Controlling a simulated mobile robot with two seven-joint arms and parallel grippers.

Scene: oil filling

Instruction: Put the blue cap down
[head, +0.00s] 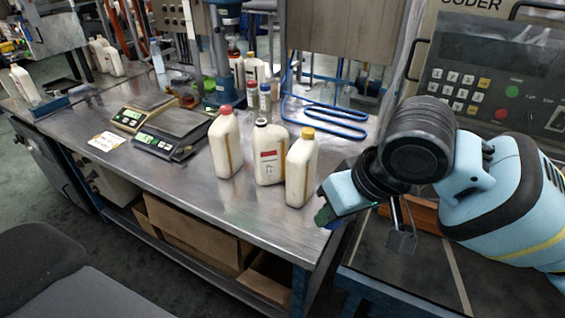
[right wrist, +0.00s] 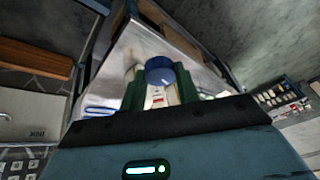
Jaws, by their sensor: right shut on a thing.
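The blue cap (right wrist: 160,70) is held between the two green fingers of my right gripper (right wrist: 160,84) in the right wrist view. In the head view my right gripper (head: 326,213) is beside the front right edge of the metal table (head: 190,190); the cap is not clearly visible there. Three white bottles stand upright on the table to the left of this gripper: one with a red cap (head: 225,145), one with a dark top (head: 269,158), and one with a yellow cap (head: 301,172), which is nearest. My left gripper is not in view.
Two scales (head: 173,133) and a white label card (head: 106,141) lie to the left. A blue bent-tube rack (head: 335,122) and small bottles are behind. A control panel (head: 490,85) stands at the right. The table's front left part is clear.

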